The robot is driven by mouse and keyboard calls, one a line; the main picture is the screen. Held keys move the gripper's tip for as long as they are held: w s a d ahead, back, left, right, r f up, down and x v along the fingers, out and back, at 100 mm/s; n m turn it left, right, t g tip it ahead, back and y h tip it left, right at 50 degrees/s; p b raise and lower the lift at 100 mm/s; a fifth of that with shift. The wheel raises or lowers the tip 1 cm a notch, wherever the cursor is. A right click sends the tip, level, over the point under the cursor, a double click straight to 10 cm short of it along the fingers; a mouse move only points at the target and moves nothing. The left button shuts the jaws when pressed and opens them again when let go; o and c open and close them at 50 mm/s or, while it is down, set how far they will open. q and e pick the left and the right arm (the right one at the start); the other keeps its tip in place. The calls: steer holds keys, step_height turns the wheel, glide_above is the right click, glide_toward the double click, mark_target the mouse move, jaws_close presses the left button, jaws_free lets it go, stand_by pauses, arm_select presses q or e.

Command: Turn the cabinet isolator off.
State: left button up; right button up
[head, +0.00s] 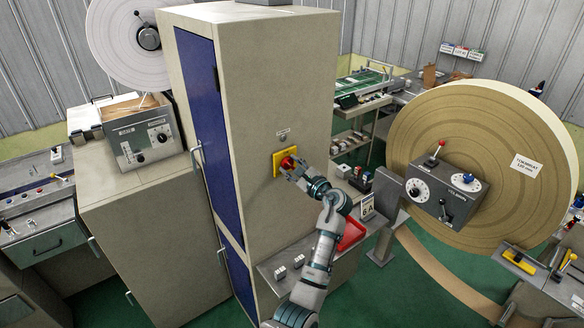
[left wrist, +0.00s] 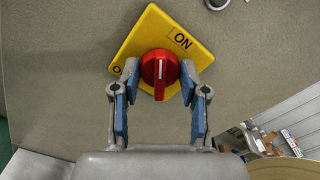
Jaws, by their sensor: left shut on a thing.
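The cabinet isolator is a red rotary knob (head: 287,162) on a yellow plate (head: 278,168), fixed to the side of the tall beige cabinet (head: 262,75). My left gripper (head: 292,168) is at the knob and shut on it. In the left wrist view the blue-padded fingers (left wrist: 160,82) sit on both sides of the red knob (left wrist: 160,66). The knob's white line stands upright in that picture. The yellow plate (left wrist: 150,32) looks tilted, with "ON" at its upper right; another label at its lower left is partly hidden by a finger. My right gripper is not in view.
A shelf with a red tray (head: 351,234) and small switches lies below and right of the isolator. A large brown roll (head: 480,130) with a grey control box (head: 446,195) stands to the right. A lower cabinet (head: 150,235) stands left.

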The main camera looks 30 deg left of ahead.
arm_select(q)
steer(key=n+b, duration=0.1)
steer(key=n, duration=0.3)
steer(key=shift+f+n+b, duration=0.15)
steer(key=shift+n+b, duration=0.15)
steer(key=shift+s+f+n+b, duration=0.15)
steer(key=shift+n+b, duration=0.65)
steer(key=shift+n, duration=0.65)
steer(key=shift+w+f+n+b, duration=0.15)
steer(key=shift+n+b, duration=0.6)
steer(key=shift+n, duration=0.7)
steer(key=shift+s, duration=0.1)
steer(key=o, duration=1.1)
steer(key=shift+s+r, duration=0.1)
steer(key=shift+r, duration=0.05)
steer(key=v, duration=1.2)
